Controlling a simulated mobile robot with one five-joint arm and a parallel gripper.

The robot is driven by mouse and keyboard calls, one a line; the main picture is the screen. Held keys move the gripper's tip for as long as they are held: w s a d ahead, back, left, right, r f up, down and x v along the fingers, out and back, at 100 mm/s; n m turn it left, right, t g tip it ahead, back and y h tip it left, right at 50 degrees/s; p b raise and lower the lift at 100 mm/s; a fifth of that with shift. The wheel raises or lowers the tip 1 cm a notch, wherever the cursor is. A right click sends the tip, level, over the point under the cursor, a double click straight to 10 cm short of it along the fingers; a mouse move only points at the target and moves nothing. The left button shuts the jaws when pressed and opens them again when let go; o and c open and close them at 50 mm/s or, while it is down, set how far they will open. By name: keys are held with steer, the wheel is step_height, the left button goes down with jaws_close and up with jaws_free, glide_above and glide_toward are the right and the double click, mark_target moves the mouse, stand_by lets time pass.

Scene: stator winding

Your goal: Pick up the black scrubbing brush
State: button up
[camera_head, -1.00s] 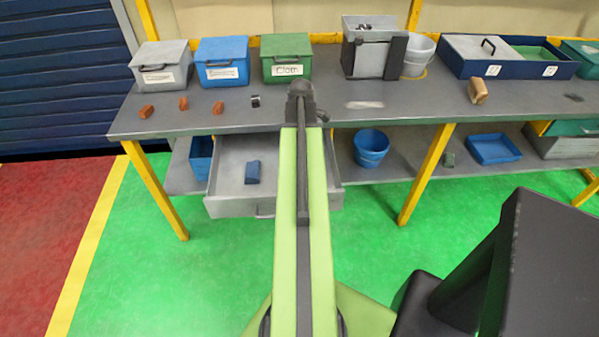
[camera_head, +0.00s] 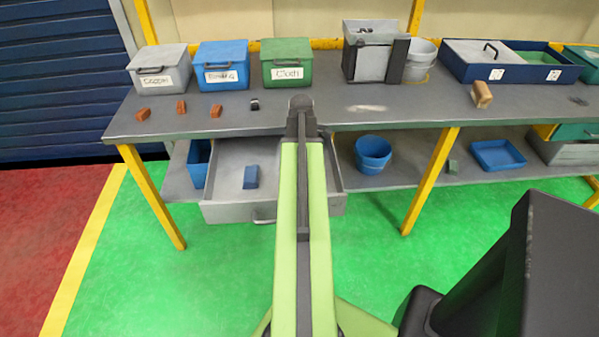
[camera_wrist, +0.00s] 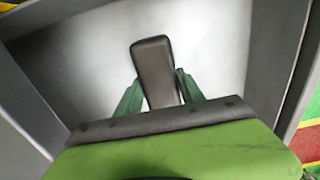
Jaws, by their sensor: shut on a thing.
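The black scrubbing brush (camera_wrist: 155,62) shows in the wrist view as a dark, rounded oblong block. My gripper (camera_wrist: 158,80) has its two green fingers on either side of the brush, shut on it. The light grey inside of the open drawer (camera_wrist: 90,55) lies around and behind the brush. I cannot tell whether the brush touches the drawer floor. In the head view my arm hides the gripper and the brush; the drawer (camera_head: 225,212) shows on both sides of the arm.
A blue block (camera_head: 251,177) lies in the drawer's left part. The drawer walls stand close around my gripper. The bench top (camera_head: 340,117) above carries lidded bins, several small brown blocks and a blue tray (camera_head: 470,75). A blue bucket (camera_head: 373,153) stands on the lower shelf.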

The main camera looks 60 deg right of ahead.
jaws_close()
steer(key=shift+r, duration=0.1)
steer(key=shift+r+p, duration=0.3)
steer(key=shift+p, duration=0.1)
step_height(320, 180, up, 4)
steer(key=p, duration=0.3)
steer(key=shift+f+p, duration=0.1)
steer(key=shift+p, duration=0.3)
steer(key=s+d+r+p, duration=0.1)
steer(key=s+r+p, duration=0.5)
steer(key=s, duration=0.5)
steer(key=shift+s+r, duration=0.25)
steer(key=shift+s, duration=0.05)
steer(key=o, duration=0.6)
jaws_free()
steer(key=c, duration=0.7)
